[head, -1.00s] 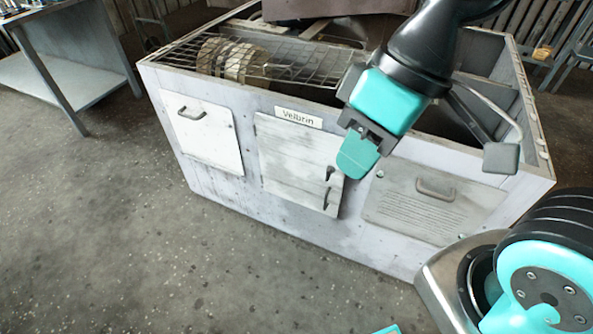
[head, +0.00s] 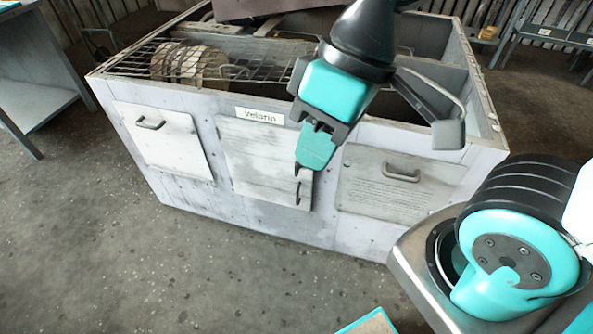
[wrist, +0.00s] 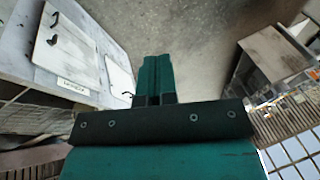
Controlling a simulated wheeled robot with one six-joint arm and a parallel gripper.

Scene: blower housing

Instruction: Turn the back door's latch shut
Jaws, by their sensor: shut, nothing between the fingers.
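The grey-white blower housing (head: 170,195) has a middle door (head: 260,165) under a "Velbrin" label (head: 260,116). At that door's right edge are a small dark latch (head: 297,169) and, below it, a dark upright handle (head: 298,193). I cannot tell whether this is the back door or whether the latch is shut. My gripper (head: 315,150) is shut and empty, pointing down. In the head view it overlaps the door's upper right corner beside the latch; contact is unclear. In the wrist view my gripper (wrist: 155,75) shows over floor, with the housing to the left.
Wire mesh (head: 240,62) covers part of the open top. A metal table (head: 40,100) stands at left.

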